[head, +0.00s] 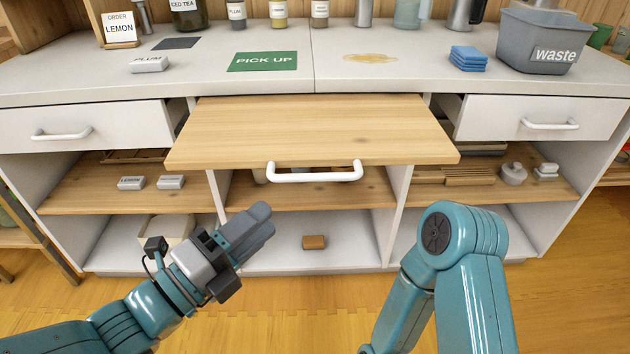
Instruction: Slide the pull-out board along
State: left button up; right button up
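The wooden pull-out board (300,128) sticks out from under the middle of the counter, between two drawers. A white bar handle (315,176) is on its front edge. My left gripper (262,220) is in front of the cabinet, below and left of the handle, apart from it in the picture. Its fingers look close together, but I cannot tell whether they touch; nothing shows between them. My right arm (460,235) comes up at the lower right with its elbow raised. Its gripper does not show.
The left drawer (90,128) and right drawer (540,118) stand slightly out. The counter (330,75) holds a green PICK UP mat (263,62), a brown spill (371,58), blue cloths (468,60) and a waste bin (545,40). Shelves below hold small items. The floor in front is clear.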

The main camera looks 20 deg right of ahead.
aim_at(316, 174)
pick_arm(q)
jog(key=b+x, duration=0.1)
jog(key=x, duration=1.1)
jog(key=shift+w+d+f, duration=0.1)
jog(key=shift+w+d, duration=0.15)
grip_shut()
